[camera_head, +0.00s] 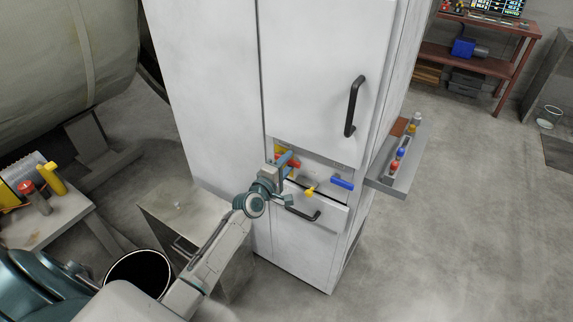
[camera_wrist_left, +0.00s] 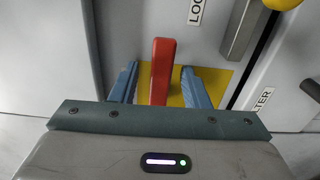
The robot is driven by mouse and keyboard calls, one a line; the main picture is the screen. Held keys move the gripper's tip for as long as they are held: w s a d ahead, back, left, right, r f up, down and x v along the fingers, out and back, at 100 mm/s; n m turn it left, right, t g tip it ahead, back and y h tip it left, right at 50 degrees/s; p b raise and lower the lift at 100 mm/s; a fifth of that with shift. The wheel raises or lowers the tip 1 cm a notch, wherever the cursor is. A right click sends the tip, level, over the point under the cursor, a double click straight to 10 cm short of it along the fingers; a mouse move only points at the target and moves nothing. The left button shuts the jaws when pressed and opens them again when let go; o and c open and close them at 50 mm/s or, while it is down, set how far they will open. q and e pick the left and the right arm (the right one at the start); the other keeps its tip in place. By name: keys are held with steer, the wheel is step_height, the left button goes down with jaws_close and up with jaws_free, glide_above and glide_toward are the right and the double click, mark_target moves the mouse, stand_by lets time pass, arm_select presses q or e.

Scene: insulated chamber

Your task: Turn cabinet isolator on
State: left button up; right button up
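The cabinet isolator shows as a red handle (camera_wrist_left: 161,70) on a yellow plate (camera_wrist_left: 216,82) in the left wrist view. In the head view the red handle (camera_head: 281,161) is partly hidden by my gripper, on the front panel of the tall white cabinet (camera_head: 325,75). My left gripper (camera_head: 288,165) is at this panel. In the left wrist view its two blue fingers (camera_wrist_left: 160,88) stand on either side of the red handle, with a gap visible on each side. The handle looks upright in that view. My right gripper is not in view.
A yellow knob (camera_head: 309,192) and a blue handle (camera_head: 342,183) sit right of the isolator. A black drawer handle (camera_head: 303,214) is below, a black door handle (camera_head: 354,106) above. A side shelf (camera_head: 388,181) holds small coloured items. A metal box (camera_head: 180,205) stands left.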

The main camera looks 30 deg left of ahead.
arm_select(q)
steer(key=shift+s, duration=0.1)
steer(key=shift+s, duration=0.3)
steer(key=s+p, duration=0.2)
steer(key=s, duration=0.8)
steer(key=shift+a, duration=0.45)
steer(key=shift+f, duration=0.15)
